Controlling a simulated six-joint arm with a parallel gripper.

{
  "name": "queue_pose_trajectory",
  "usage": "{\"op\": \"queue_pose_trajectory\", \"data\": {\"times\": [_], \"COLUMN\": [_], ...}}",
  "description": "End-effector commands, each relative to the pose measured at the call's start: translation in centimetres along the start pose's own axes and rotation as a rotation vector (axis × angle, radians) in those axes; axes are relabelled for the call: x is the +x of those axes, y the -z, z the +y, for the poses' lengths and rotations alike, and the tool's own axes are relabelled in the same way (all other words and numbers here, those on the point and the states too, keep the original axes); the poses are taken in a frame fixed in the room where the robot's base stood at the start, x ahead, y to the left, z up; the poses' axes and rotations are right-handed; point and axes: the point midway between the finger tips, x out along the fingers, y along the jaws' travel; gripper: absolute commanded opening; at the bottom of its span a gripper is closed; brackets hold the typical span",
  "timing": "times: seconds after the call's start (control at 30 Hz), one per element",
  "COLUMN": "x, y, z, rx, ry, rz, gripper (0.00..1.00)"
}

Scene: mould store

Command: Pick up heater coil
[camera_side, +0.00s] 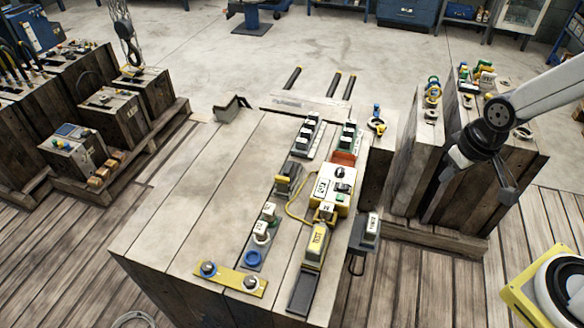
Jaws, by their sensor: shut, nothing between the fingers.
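My gripper (506,190) hangs at the right, below the dark wrist joint and in front of the tall wooden blocks. It looks shut and empty, apart from the parts on the bench; its fingertips are small and dark here. I cannot tell for sure which part is the heater coil. On the wooden bench (190,200), a small brass-coloured piece on a dark base (287,180) stands left of a yellow and white box (334,190).
Two switch blocks (308,135) (347,138) stand at the back. A yellow-labelled block (317,243) and a yellow plate with knobs (228,279) lie nearer. Tall wooden blocks (413,190) stand right of the bench. The bench's left half is clear.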

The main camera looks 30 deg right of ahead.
Motion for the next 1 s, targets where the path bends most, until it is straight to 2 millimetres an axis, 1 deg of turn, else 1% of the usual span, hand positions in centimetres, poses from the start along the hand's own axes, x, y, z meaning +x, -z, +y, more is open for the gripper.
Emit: {"op": "queue_pose_trajectory", "data": {"times": [0.27,0.37,0.4,0.47,0.5,0.57,0.87,1.0], "x": [0.0,0.0,0.0,0.0,0.0,0.0,0.01,0.18], "y": [0.0,0.0,0.0,0.0,0.0,0.0,0.03,0.49], "z": [0.0,0.0,0.0,0.0,0.0,0.0,-0.01,-0.19], "rx": [0.0,0.0,0.0,0.0,0.0,0.0,0.001,0.013], "ry": [0.0,0.0,0.0,0.0,0.0,0.0,0.0,0.001], "rz": [0.0,0.0,0.0,0.0,0.0,0.0,0.0,-0.004], "gripper": [0.0,0.29,0.41,0.6,0.73,0.91,0.91,0.91]}}
